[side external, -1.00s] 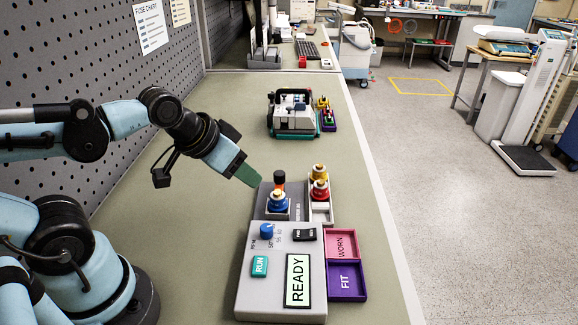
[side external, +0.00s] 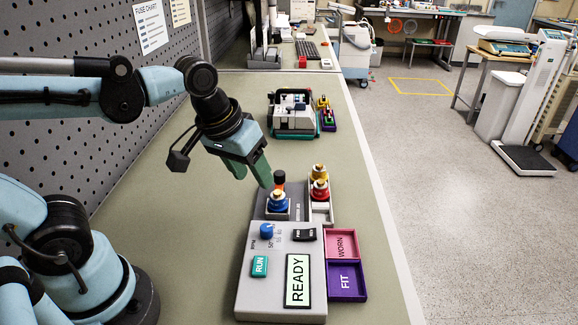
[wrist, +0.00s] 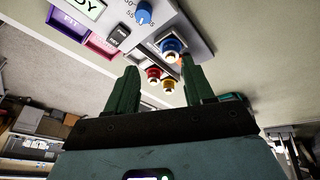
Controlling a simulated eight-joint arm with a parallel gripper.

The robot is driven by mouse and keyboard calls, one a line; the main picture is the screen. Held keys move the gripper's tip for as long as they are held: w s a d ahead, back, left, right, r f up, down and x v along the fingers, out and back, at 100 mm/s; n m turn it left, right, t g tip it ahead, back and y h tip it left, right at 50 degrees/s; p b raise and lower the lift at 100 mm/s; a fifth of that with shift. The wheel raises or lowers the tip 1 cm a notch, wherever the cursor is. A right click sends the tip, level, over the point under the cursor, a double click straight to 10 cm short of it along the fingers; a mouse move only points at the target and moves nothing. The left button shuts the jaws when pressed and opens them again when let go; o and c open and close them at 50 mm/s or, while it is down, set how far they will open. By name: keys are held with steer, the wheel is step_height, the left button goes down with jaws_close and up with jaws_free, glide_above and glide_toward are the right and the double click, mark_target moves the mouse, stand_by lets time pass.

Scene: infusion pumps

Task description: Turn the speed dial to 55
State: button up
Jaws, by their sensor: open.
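The speed dial is a small blue knob (side external: 267,231) on the top left of the grey control box (side external: 240,290). It also shows in the wrist view (wrist: 144,14), with printed numbers beside it. The exact setting is too small to read surely. My gripper (side external: 254,176) is above and behind the box, tilted downward, its green fingers apart and empty. In the wrist view the fingers (wrist: 158,75) stand apart, with the dial beyond them. A display reading READY (side external: 297,281) and a green RUN button (side external: 260,266) are on the box.
A blue-capped part (side external: 279,202) stands on a dark base behind the box, close to my fingers. Yellow and red parts (side external: 319,188) stand in a white holder beside it. The WORN tray (side external: 341,244) and FIT tray (side external: 346,281) adjoin the box. The bench to its left is clear.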

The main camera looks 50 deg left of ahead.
mark_target(266, 227)
steer(key=shift+w+d+f+n+g, duration=0.1)
steer(key=shift+d+f+n+g, duration=0.5)
steer(key=shift+f, duration=1.2)
steer(key=shift+w+d+f+n+g, duration=0.1)
steer(key=shift+d+f+n+g, duration=0.5)
steer(key=shift+f, duration=1.2)
steer(key=shift+d+f+n+g, duration=0.4)
steer(key=shift+f+n+g, duration=0.4)
steer(key=shift+f, duration=1)
steer(key=shift+c, duration=0.5)
jaws_close()
